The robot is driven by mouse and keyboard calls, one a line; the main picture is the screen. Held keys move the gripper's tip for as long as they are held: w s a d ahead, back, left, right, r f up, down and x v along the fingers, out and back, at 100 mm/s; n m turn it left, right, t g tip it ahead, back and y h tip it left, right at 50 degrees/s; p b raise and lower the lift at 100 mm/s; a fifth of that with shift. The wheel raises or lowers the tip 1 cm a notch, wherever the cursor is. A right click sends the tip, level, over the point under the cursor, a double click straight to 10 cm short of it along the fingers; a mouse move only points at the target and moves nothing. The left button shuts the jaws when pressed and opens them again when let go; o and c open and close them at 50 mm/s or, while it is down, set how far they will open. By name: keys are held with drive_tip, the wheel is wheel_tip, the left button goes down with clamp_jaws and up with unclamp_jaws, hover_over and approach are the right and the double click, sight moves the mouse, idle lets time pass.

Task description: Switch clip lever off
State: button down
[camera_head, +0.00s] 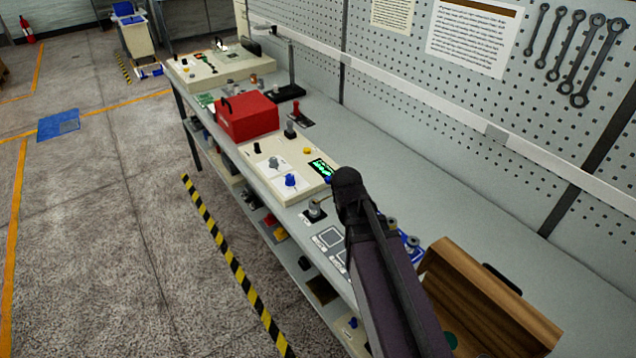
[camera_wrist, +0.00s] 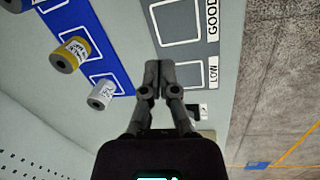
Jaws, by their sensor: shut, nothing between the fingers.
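My gripper (camera_wrist: 160,78) is shut and empty in the wrist view, its fingertips together over the grey mat (camera_wrist: 185,76) beside the LOW label. In the head view my arm covers the gripper. A small grey post on a dark base (camera_head: 315,210) stands on the bench just left of my arm; it may be the clip lever, but its setting is too small to tell. In the wrist view a small dark and white part (camera_wrist: 197,112) shows just right of the fingers, partly hidden. A red lever on a black base (camera_head: 301,117) stands farther back.
A cream panel (camera_head: 262,167) with knobs and a green display lies beyond my arm, with a red toolbox (camera_head: 247,117) behind it. An open wooden box (camera_head: 490,300) is at front right. A blue mat (camera_wrist: 87,38) holds spools. The bench's right side (camera_head: 430,180) is clear.

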drive_tip(key=w+a+r+n+t+h, duration=0.1)
drive_tip(key=w+a+r+n+h, duration=0.2)
drive_tip(key=w+a+n, duration=0.4)
drive_tip(key=w+a+r+n+t+h+p, duration=0.1)
drive_tip(key=w+a+r+n+t+h, duration=0.1)
drive_tip(key=w+a+r+n+h, duration=0.2)
drive_tip(key=w+a+n, duration=0.3)
drive_tip(key=w+a, duration=0.2)
drive_tip(key=a, duration=0.2)
drive_tip(key=shift+w+n, duration=0.25)
drive_tip(key=shift+n, duration=0.15)
drive_tip(key=shift+f, duration=0.1)
drive_tip(key=w+d+f+b, duration=0.2)
drive_tip(key=d+f+b, duration=0.2)
drive_tip(key=d, duration=0.6)
drive_tip(key=shift+w+f+b, duration=0.25)
drive_tip(key=shift+f+b, duration=0.1)
drive_tip(key=shift+f, duration=0.05)
drive_tip(key=shift+d, duration=0.2)
